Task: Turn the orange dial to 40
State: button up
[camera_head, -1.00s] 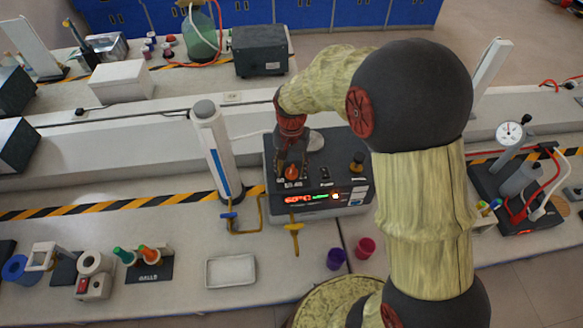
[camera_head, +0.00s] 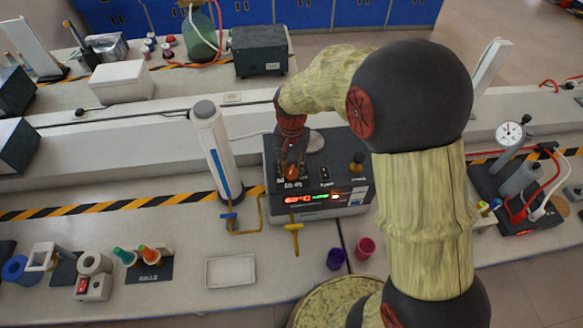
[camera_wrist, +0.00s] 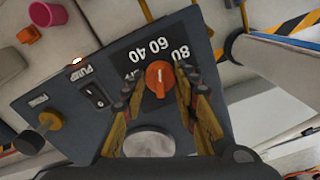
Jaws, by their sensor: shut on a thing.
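The orange dial (camera_wrist: 158,79) is on the dark top panel of a control box (camera_head: 348,178). In the wrist view, numbers including 80, 60 and 40 are printed around the dial, and a pale pointer mark shows on it. The red display (camera_head: 297,199) on the box front seems to read about 60. My gripper (camera_wrist: 157,90) is shut on the dial from above, with one finger on each side. The dial also shows in the head view (camera_head: 292,172), below my gripper.
A pump switch (camera_wrist: 97,94) and a brass knob (camera_wrist: 50,121) sit beside the dial on the panel. A white column (camera_head: 215,150) stands left of the box. Purple (camera_head: 335,259) and pink (camera_head: 365,247) cups and a white tray (camera_head: 231,270) are in front.

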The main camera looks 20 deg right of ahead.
aim_at(291, 169)
jog(key=n+p, duration=0.1)
jog(key=n, duration=0.3)
jog(key=shift+n, duration=2.4)
jog(key=o, duration=1.2)
jog(key=shift+c, duration=0.2)
jog(key=shift+r, duration=0.1)
notch_tip(291, 169, up, 12)
jog(key=shift+w, duration=0.1)
